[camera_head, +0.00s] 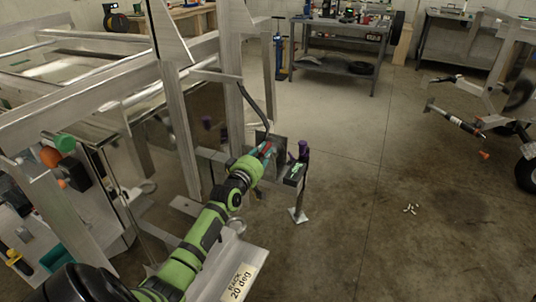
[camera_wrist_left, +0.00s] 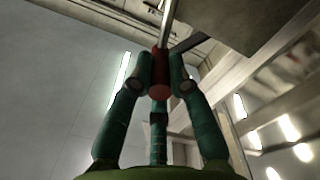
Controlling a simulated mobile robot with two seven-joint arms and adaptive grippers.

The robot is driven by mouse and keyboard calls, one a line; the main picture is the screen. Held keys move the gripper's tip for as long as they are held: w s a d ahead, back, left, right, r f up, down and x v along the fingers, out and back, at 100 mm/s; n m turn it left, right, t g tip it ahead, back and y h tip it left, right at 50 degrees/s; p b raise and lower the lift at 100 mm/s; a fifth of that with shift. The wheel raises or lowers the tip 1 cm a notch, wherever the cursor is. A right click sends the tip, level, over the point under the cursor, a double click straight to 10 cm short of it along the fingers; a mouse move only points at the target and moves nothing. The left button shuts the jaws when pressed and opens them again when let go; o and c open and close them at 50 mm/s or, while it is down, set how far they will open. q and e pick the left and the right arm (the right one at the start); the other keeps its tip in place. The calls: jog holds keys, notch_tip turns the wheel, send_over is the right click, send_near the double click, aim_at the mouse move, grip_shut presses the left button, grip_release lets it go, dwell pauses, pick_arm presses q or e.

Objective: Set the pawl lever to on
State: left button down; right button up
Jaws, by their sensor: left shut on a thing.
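My left gripper (camera_head: 263,156) has its teal fingers closed at the grey winch housing (camera_head: 277,148) on the trailer's front post. In the left wrist view the fingers (camera_wrist_left: 160,82) are shut around a red grip (camera_wrist_left: 160,72), which looks like the end of the pawl lever. A thin metal rod (camera_wrist_left: 167,25) runs up from the red grip. In the head view only a little of the red grip (camera_head: 266,148) shows between the fingers. The lever's pivot and any on or off marking are hidden or too small to tell. My right gripper is in neither view.
A small dark box with a green mark (camera_head: 296,174) and a purple-topped handle (camera_head: 303,149) stand right of the gripper. A black strap or hose (camera_head: 258,104) curves above it. Trailer frame posts (camera_head: 180,130) rise close by on the left. The floor (camera_head: 370,190) to the right is largely clear.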

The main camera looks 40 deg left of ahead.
pick_arm(q)
jog(key=shift+a+r+n, duration=0.1)
jog(key=shift+a+n, duration=0.25)
jog(key=shift+n, duration=0.05)
jog(key=c, duration=1.2)
grip_release()
jog(key=shift+s+a, duration=0.1)
jog(key=shift+o, duration=0.2)
jog(key=shift+s+d+f, duration=0.2)
jog(key=shift+s+d, duration=0.05)
jog(key=shift+s, duration=0.2)
jog(key=v, duration=1.1)
